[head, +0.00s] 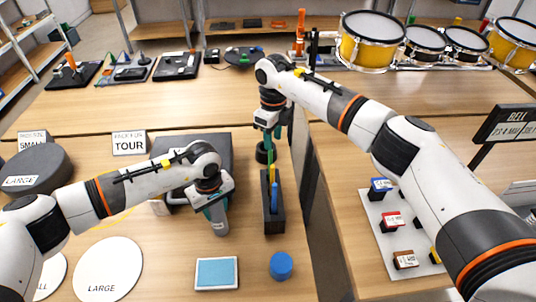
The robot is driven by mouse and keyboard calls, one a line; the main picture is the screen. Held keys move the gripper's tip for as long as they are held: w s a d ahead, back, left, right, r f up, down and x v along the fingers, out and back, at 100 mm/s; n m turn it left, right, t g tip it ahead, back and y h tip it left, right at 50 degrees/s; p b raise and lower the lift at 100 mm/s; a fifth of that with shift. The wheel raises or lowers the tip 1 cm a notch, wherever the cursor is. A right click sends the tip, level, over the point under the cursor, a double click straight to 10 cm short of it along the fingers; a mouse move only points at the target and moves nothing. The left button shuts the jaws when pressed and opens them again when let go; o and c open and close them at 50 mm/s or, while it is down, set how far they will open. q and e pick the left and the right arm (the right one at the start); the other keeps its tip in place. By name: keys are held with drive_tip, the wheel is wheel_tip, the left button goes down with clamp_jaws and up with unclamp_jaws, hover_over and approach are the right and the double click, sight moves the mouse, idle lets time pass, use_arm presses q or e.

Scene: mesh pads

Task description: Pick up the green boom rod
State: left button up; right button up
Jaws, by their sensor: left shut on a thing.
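A thin green rod (270,156) shows at the holder's back, just below my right gripper (269,138). The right fingers point down around or beside its top; whether they touch it or are closed is not clear. My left gripper (216,207) is shut on a grey cylinder-like piece (220,224), left of the holder.
A blue round piece (281,266) and a light-blue pad (216,273) lie in front of the holder. White discs (108,268) and a dark round pad (36,166) are at left. A gap separates the right table with its white button board (395,235). Drums (371,41) stand behind.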

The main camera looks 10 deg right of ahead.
sight(270, 158)
drive_tip(key=f, duration=0.8)
drive_tip(key=shift+s+a+f, duration=0.1)
drive_tip(key=shift+a+f, duration=0.05)
drive_tip(key=shift+a, duration=0.2)
clamp_jaws()
